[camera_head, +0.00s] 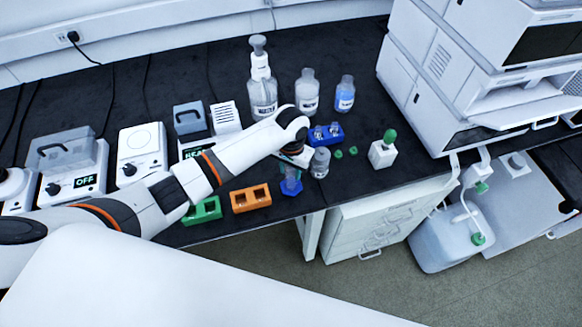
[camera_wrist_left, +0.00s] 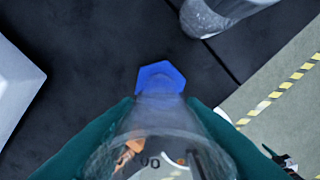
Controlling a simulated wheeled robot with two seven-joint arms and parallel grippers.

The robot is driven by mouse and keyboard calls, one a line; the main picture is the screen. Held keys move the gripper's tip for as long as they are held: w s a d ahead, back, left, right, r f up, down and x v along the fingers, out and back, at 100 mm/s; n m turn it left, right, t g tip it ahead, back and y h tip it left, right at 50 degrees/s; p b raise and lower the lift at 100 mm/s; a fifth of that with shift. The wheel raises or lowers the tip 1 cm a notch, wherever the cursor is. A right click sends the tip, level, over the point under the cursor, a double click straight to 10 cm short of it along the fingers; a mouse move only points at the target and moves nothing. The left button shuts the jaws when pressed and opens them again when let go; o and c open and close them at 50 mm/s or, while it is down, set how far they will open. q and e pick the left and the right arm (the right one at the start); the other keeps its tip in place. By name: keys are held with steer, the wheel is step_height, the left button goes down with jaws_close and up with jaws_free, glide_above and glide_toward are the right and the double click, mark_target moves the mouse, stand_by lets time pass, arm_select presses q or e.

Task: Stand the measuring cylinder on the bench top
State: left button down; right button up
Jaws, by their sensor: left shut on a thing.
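The measuring cylinder (camera_head: 291,186) is clear with a blue hexagonal base, near the bench's front edge in the head view. It looks upright. In the left wrist view I look down its clear tube (camera_wrist_left: 158,125) to the blue base (camera_wrist_left: 160,77). My left gripper (camera_head: 293,161) is shut on the tube, with dark green fingers on both sides in the wrist view. I cannot tell whether the base touches the black bench top (camera_head: 337,200) or hangs just above it. My right gripper is not in view.
A grey-capped bottle (camera_head: 320,163) stands close to the right of the cylinder. An orange rack (camera_head: 250,198) and a green rack (camera_head: 203,211) are to its left, and a blue rack (camera_head: 326,135) lies behind. The bench's front edge is close, with floor beyond.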

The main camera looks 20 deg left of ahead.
arm_select(q)
steer(key=shift+f, duration=0.15)
steer(key=c, duration=0.9)
jaws_free()
steer(key=shift+c, duration=0.2)
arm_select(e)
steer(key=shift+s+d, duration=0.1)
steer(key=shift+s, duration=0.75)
arm_select(q)
steer(key=shift+r, duration=0.25)
step_height(320, 180, up, 12)
steer(key=b, duration=0.1)
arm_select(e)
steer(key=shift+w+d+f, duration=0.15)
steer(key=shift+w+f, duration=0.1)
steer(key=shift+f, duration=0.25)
